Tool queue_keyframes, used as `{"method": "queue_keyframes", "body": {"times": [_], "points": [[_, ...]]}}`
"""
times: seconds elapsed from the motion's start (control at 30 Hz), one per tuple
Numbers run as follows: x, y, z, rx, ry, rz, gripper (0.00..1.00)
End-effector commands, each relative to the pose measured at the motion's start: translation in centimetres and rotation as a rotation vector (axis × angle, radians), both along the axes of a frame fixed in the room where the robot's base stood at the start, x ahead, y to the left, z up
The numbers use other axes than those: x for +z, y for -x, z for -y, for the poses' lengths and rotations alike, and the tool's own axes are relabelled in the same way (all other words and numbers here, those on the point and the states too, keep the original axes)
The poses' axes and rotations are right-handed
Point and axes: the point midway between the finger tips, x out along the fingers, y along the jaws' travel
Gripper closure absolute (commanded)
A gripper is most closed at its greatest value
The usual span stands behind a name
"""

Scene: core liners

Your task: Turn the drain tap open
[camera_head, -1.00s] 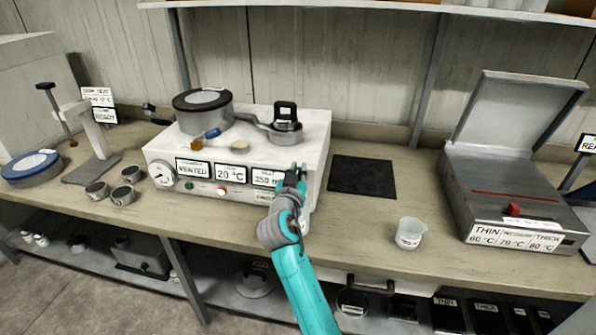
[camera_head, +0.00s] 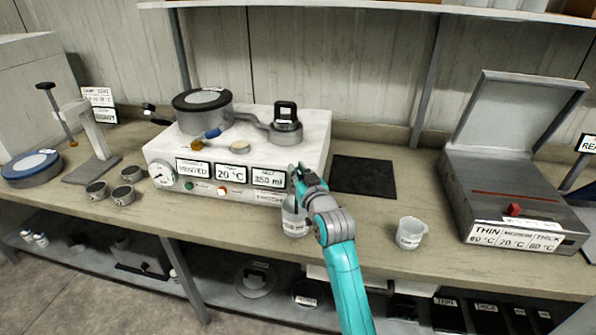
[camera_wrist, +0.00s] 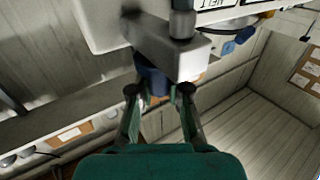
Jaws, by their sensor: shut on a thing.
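My gripper (camera_head: 299,176) is at the right front corner of the white instrument box, just above a clear labelled beaker (camera_head: 292,218). In the wrist view my gripper's fingertips (camera_wrist: 159,90) close on a dark blue part (camera_wrist: 152,78). This blue part sits under a grey metal block (camera_wrist: 180,52) and looks like the drain tap's handle. The arm and fingers hide the tap in the head view, and how far it is turned cannot be told. Another blue-handled brass valve (camera_head: 207,136) is at the front of the box's round vessel, apart from my gripper.
The white instrument box (camera_head: 318,140) carries the round vessel (camera_head: 203,108) and a motor-like unit (camera_head: 285,125). A dark mat (camera_head: 363,176) and another clear beaker (camera_head: 410,233) are to the right. A hinged-lid heater (camera_head: 508,205) stands further right.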

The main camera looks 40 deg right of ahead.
Motion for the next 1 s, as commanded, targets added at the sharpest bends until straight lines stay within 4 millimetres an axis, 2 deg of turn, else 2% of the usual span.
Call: {"method": "queue_keyframes", "body": {"times": [0.67, 1.0], "points": [[-0.03, 0.03, 0.26, 0.401, -0.001, -0.001, 1.00], [-0.06, -0.03, 0.21, 0.685, -0.001, -0.002, 1.00]]}}
